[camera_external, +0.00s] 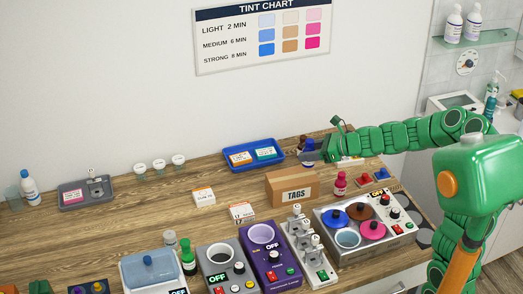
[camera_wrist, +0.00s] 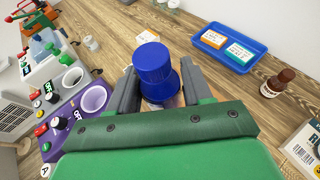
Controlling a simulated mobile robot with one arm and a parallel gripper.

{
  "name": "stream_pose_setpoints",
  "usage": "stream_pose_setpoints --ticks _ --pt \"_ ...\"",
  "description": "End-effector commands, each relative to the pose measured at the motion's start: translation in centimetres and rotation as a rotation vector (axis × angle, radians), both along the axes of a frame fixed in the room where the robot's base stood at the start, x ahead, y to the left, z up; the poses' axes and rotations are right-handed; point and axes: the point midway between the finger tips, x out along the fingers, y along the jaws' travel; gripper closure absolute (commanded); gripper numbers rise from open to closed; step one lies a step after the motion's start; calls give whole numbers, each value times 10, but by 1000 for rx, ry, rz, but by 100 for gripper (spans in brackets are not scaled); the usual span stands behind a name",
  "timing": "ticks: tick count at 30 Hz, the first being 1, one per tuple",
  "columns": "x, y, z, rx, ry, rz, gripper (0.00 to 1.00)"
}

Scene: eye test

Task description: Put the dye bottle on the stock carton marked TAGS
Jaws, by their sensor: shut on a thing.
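A blue bottle (camera_wrist: 153,66) with a broad blue cap is between the two grey fingers of my gripper (camera_wrist: 153,88) in the wrist view. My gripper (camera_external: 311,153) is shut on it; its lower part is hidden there. In the external view a dark blue shape shows at the gripper. The brown stock carton marked TAGS (camera_external: 294,193) stands on the wooden bench. My gripper appears above and behind its right end in the picture; the exact gap cannot be told. The carton is largely or wholly hidden by my gripper in the wrist view.
A blue tray (camera_external: 231,167) with labelled boxes lies behind the carton. A brown bottle (camera_wrist: 277,82) stands near it. A grey machine (camera_external: 221,255) and purple machine (camera_external: 268,268) stand in front.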

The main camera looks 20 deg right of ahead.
Motion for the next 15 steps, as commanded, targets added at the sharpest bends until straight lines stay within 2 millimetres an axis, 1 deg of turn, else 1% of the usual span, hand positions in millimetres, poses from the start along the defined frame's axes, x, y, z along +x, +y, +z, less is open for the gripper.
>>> stream_pose_setpoints --ticks 6,15 --pt "28 7 -15 -1 2 0 84" --pt "53 15 -50 1 5 1 84"
